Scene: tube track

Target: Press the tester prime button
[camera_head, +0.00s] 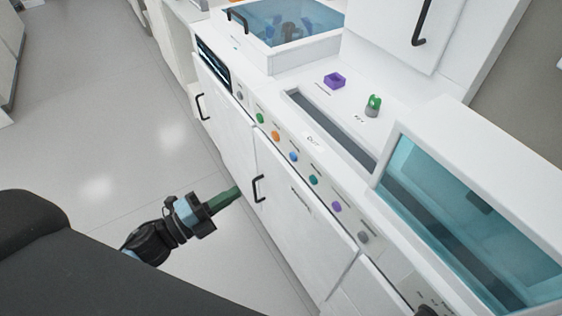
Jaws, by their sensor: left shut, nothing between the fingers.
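A row of round coloured buttons runs along the front edge of the white machine (300,205): a grey button (239,96), a green button (260,118), an orange button (276,136), a blue button (294,157), a teal button (313,180), a purple button (337,207) and another grey button (363,237). Their labels are too small to read, so I cannot tell which is the tester prime button. My left gripper (236,191) is shut and empty, with green fingers pointing toward the cabinet doors. It is apart from the buttons.
Cabinet doors with black handles, one door handle (259,188) close to my left gripper, lie below the buttons. A teal-windowed box (455,230) stands at right. A purple holder (335,80) and a green-capped item (373,105) are on top. Open floor (110,130) lies left.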

